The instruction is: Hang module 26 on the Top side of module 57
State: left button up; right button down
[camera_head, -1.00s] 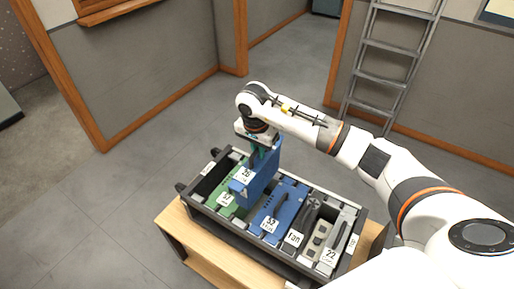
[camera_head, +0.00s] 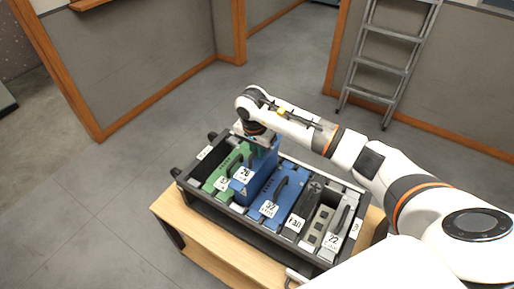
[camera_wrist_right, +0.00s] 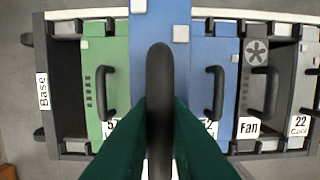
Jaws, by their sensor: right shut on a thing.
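My right gripper (camera_head: 264,138) is shut on the dark handle of a blue module labelled 26 (camera_head: 259,170). It holds the module upright, over or in the space between a green module (camera_head: 223,173) and another blue module (camera_head: 285,195). Its lower edge is hidden, so I cannot tell whether it touches anything. In the right wrist view the fingers close around the handle (camera_wrist_right: 160,75), with module 26 (camera_wrist_right: 160,15) beneath. The green module's partly covered label there appears to read 57 (camera_wrist_right: 109,128). My left gripper is not in view.
A dark open rack (camera_head: 187,184) on a wooden table (camera_head: 206,240) holds the modules. An empty bay marked Base (camera_wrist_right: 66,90) is at the left end. A Fan module (camera_wrist_right: 255,95) and module 22 (camera_wrist_right: 298,95) fill the right side.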

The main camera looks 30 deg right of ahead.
jog(key=shift+w+f+b, duration=0.1)
jog(key=shift+f+b, duration=3.45)
jog(key=shift+f, duration=0.65)
jog(key=shift+f+b, duration=1.3)
jog(key=shift+f, duration=0.05)
jog(key=c, duration=1.3)
grip_release()
jog(key=shift+c, duration=0.2)
jog(key=shift+s+f, duration=0.1)
jog(key=shift+s, duration=0.15)
jog(key=r, duration=0.3)
jog(key=r+b, duration=0.1)
jog(key=r, duration=0.3)
jog(key=a+r+b, duration=0.1)
jog(key=r, duration=0.2)
jog(key=shift+s+a+r, duration=0.1)
jog(key=shift+s+r, duration=0.15)
jog(key=shift+r, duration=0.8)
jog(key=shift+a+r+p, duration=0.1)
jog(key=shift+r+p, duration=1.95)
jog(key=shift+r, duration=1.5)
